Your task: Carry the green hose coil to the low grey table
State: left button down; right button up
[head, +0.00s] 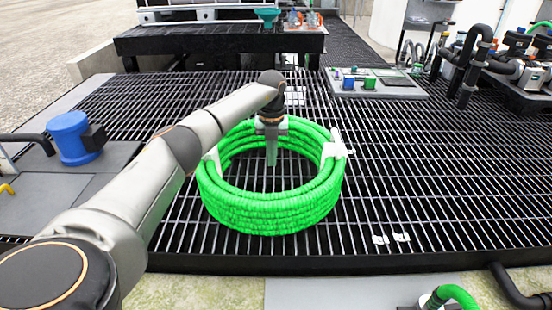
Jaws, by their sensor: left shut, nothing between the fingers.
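The green hose coil (270,212) lies flat on a black slatted grating in the middle of the head view. White ties or clips show on its left and right sides. My left arm reaches in from the left, over the coil's left side. My left gripper (271,155) points down over the coil's open centre, shut and empty. I cannot tell whether it touches the far side of the coil. My right gripper is out of view. I cannot tell which surface is the low grey table.
A dark table (220,42) stands at the back. A low grey panel with small blue and green parts (395,82) lies behind right. Pumps and pipes (515,65) stand at the right. A blue cylinder (72,138) stands at the left. The grating right of the coil is mostly clear.

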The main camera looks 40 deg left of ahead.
pick_arm(q)
jog(key=s+d+f+b, duration=0.2)
jog(key=s+f, duration=0.1)
jog(key=f, duration=0.4)
jog(key=shift+d, duration=0.35)
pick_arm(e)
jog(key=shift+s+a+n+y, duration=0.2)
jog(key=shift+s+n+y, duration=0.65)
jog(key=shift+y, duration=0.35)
